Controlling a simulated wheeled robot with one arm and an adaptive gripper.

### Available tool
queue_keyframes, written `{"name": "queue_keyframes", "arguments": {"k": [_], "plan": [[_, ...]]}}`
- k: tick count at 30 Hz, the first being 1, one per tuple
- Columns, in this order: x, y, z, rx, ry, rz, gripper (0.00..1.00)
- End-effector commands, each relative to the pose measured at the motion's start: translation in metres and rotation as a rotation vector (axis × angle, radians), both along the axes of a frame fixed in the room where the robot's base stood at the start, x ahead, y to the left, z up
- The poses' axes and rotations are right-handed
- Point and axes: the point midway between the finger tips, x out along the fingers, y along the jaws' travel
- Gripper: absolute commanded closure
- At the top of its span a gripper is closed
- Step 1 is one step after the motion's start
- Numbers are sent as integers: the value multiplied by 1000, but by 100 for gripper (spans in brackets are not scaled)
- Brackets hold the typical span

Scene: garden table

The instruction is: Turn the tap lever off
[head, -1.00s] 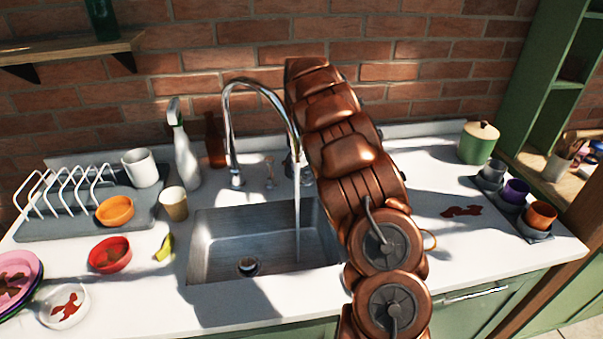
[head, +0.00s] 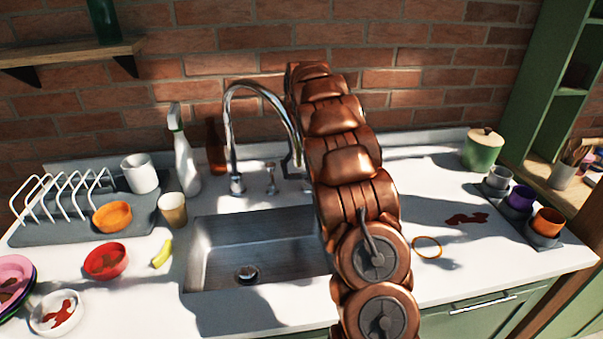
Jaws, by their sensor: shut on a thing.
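The chrome tap (head: 228,135) stands at the back of the sink (head: 225,240), its spout curving up and over to the right. No water shows under the spout mouth. A small upright tap fitting (head: 270,178) stands right of the spout's base. My copper arm rises in front of the tap's right side and hides part of it. My gripper is hidden behind the arm. A small dark part shows beside the spout mouth, and I cannot tell whether it is gripper or tap. I cannot make out the lever's position.
A spray bottle (head: 185,160), white mug (head: 140,173) and tan cup (head: 173,210) stand left of the tap. A dish rack (head: 50,228), red bowl (head: 106,262) and plates lie farther left. A green pot (head: 483,152) and a tray of cups stand right. Counter right of my arm is mostly clear.

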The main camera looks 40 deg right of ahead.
Motion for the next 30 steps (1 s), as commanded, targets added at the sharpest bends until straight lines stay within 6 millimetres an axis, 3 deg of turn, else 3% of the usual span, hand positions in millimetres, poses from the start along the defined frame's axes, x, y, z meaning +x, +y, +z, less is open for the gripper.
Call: {"name": "queue_keyframes", "arguments": {"k": [12,13,16,30], "plan": [[0,0,0,0,-1,-9,47],[0,0,0,0,-1,-9,10],[0,0,0,0,-1,-8,0],[1,0,9,0,-3,-7,0]]}}
